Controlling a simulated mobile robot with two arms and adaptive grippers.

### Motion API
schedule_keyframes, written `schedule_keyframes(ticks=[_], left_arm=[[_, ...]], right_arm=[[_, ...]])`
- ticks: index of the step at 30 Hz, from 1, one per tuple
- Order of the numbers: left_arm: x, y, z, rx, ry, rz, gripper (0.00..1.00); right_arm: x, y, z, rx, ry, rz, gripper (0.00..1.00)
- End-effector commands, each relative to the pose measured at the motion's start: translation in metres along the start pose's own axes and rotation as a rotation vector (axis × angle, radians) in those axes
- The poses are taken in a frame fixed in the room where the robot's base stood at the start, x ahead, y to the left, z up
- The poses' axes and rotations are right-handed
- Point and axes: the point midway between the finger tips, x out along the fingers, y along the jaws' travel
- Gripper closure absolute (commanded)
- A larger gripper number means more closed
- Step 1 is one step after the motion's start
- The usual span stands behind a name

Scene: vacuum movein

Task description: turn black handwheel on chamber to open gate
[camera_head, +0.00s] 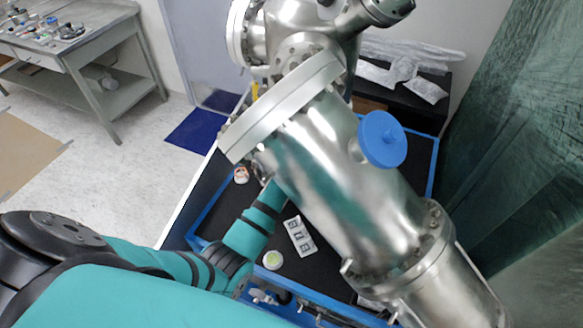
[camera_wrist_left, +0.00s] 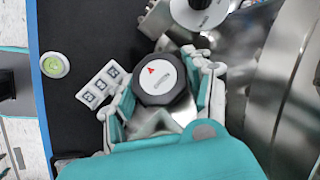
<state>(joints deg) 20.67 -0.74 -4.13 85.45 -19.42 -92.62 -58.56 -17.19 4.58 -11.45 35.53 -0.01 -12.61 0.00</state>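The black handwheel (camera_wrist_left: 161,79) shows in the left wrist view, with a white face and a red arrow mark. The fingers of my left gripper (camera_wrist_left: 163,88) stand on both sides of it, close to its rim. I cannot tell whether they press on it. The steel chamber (camera_head: 345,180) fills the middle of the head view, and its curved wall is at the right of the wrist view. In the head view my left arm (camera_head: 250,233) reaches in under the chamber, which hides the fingers and the handwheel. My right gripper is not in view.
A second round knob (camera_wrist_left: 200,8) is beside the handwheel. A white-and-green button (camera_head: 272,260) and a card with dark squares (camera_head: 299,236) lie on the black, blue-edged surface. A blue cap (camera_head: 382,139) juts from the chamber. A workbench (camera_head: 85,55) stands far left.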

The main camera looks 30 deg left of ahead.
Motion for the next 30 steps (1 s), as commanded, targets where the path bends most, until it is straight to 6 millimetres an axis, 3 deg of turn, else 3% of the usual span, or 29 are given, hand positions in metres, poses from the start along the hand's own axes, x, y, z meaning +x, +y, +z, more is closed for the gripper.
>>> schedule_keyframes(ticks=[5, 20, 30], left_arm=[[0.0004, 0.0002, 0.0003, 0.001, -0.001, 0.000, 0.26], [-0.0001, 0.0006, 0.0001, 0.022, 0.000, -0.024, 0.26], [0.0018, 0.0046, 0.0021, 0.304, -0.003, -0.356, 0.26]], right_arm=[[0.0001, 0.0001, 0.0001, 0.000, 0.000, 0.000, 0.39], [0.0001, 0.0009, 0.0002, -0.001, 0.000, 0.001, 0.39], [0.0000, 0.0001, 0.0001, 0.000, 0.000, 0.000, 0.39]])
